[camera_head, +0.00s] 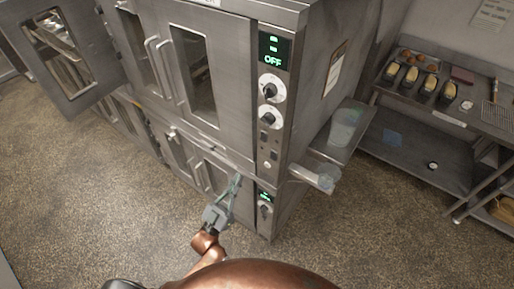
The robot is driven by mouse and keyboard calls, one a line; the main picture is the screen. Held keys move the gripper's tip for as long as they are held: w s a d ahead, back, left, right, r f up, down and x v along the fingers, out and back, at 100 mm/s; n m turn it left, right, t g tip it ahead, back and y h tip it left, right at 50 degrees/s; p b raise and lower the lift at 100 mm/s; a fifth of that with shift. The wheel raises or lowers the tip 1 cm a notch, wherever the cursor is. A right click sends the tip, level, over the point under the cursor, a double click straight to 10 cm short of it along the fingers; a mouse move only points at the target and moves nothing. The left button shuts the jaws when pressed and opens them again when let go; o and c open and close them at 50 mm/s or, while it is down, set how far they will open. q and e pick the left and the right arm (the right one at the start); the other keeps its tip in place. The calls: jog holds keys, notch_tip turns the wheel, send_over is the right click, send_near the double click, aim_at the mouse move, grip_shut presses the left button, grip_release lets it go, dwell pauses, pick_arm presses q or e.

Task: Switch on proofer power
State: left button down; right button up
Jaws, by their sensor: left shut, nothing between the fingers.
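A stacked steel cabinet unit has a tall control panel (270,110) on its right front edge. Its upper display (272,50) glows green and reads OFF. Below it are two round knobs, the upper knob (271,87) and the lower knob (268,117), then small dark switches (264,137). The lower section has its own small green display (264,197), too small to read, and a knob (265,211). My left gripper (237,181) is shut and empty, pointing up in front of the lower doors, just left of the lower display. My right gripper is not in view.
An upper left door (62,55) stands open. Door handles (158,70) stick out from the front. A steel shelf (345,130) juts from the unit's right side. A worktable (440,115) with several loaf tins stands at right. The floor in front is clear.

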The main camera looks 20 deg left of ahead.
aim_at(263, 138)
pick_arm(q)
jog(key=shift+s+r, duration=0.15)
jog(key=shift+r, duration=0.25)
jog(key=p+x, duration=0.1)
jog(key=x, duration=0.3)
jog(key=f+p+x, duration=0.1)
jog(key=x, duration=0.3)
jog(key=w+p+x, duration=0.1)
jog(key=x, duration=0.3)
jog(key=shift+w+d+f, duration=0.25)
jog(key=shift+w+d, duration=0.15)
jog(key=shift+w, duration=0.15)
